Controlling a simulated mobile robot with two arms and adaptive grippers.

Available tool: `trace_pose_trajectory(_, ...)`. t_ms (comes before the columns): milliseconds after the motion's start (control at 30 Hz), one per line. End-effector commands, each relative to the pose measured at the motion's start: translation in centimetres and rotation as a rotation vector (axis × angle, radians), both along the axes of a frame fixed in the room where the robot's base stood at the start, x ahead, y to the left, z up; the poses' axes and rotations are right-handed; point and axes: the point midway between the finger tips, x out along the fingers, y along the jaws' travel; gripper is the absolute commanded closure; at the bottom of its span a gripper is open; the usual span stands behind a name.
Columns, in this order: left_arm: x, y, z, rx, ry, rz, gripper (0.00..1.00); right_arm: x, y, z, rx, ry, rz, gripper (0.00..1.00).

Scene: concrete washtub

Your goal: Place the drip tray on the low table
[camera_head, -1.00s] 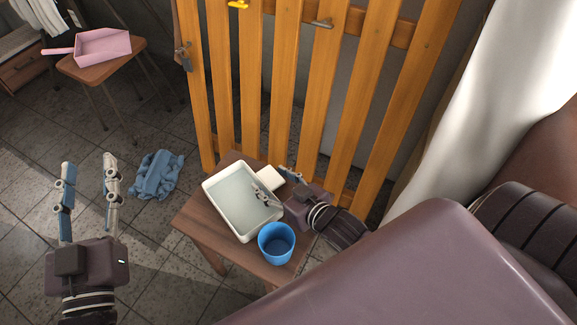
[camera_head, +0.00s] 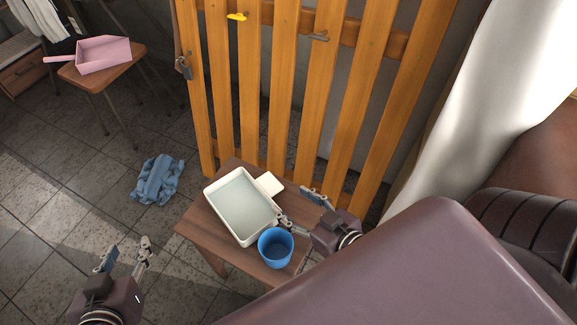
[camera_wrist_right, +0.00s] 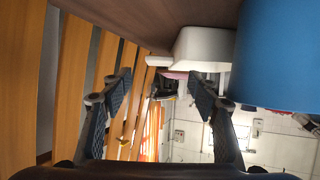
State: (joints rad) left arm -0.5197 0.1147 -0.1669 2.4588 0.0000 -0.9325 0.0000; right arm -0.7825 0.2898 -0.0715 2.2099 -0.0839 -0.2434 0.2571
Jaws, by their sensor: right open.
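The drip tray, a white shallow rectangular tray (camera_head: 213,205) with a tab at its far right corner, lies flat on the wooden low table (camera_head: 200,238). Its rim also shows in the right wrist view (camera_wrist_right: 200,48). My right gripper (camera_head: 297,207) is open and empty, just right of the tray, with one finger close to its right side; I cannot tell whether they touch. Its spread fingers show in the right wrist view (camera_wrist_right: 160,90). My left gripper (camera_head: 125,252) is open and empty over the floor at lower left.
A blue cup (camera_head: 275,249) stands on the table's near corner, close to the tray and right gripper. An orange slatted gate (camera_head: 280,100) rises behind the table. A blue cloth (camera_head: 158,180) lies on the tiled floor. A pink dustpan (camera_head: 103,54) sits on a stool.

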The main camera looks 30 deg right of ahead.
Motion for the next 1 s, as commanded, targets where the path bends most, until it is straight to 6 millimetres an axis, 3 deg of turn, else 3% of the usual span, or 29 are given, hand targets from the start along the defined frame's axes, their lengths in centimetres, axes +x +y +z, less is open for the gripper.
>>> trace_pose_trajectory(200, 0.0, 0.0, -0.1, 0.0, 0.002, 0.0, 0.6, 3.2, 2.6, 3.7, -0.02, 0.066, -0.018, 0.45)
trace_pose_trajectory(433, 0.0, 0.0, 0.0, 0.0, 0.001, 0.0, 0.6, 4.0, 5.1, 6.6, -0.042, 0.144, 0.022, 0.45)
trace_pose_trajectory(1000, 0.0, 0.0, 0.0, 0.0, 0.0, 0.0, 0.6, 3.9, 5.5, 6.8, -0.047, 0.162, 0.032, 0.45)
